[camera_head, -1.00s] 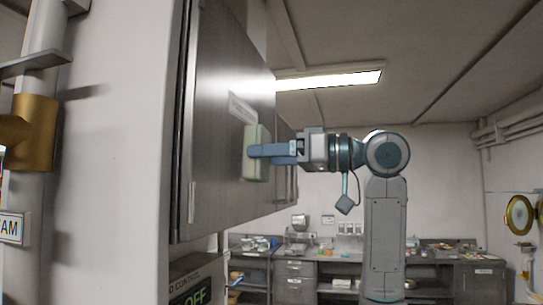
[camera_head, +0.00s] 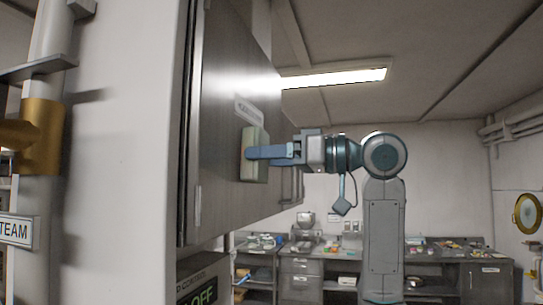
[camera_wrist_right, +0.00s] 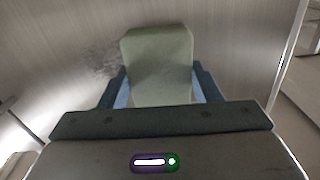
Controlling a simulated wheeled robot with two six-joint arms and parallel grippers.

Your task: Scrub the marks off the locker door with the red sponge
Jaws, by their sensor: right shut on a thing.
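The steel locker door (camera_head: 228,90) hangs at the left of centre in the head view. A pale green, block-shaped sponge (camera_head: 249,155), not red, is against or very near its face, below a small label. My right gripper (camera_head: 270,152) is shut on the sponge, its blue fingers on either side. The right wrist view shows the sponge (camera_wrist_right: 158,65) between the fingers, with a grey smudged mark (camera_wrist_right: 98,60) on the brushed metal to its left. Whether the sponge touches the metal is hard to tell. What lies behind the sponge is hidden. My left gripper is out of view.
A white wall (camera_head: 125,150) and a pipe with a brass fitting (camera_head: 42,135) stand left of the locker. A control panel (camera_head: 203,285) sits below it. Counters (camera_head: 297,268) with small items line the far wall. The space right of my arm looks open.

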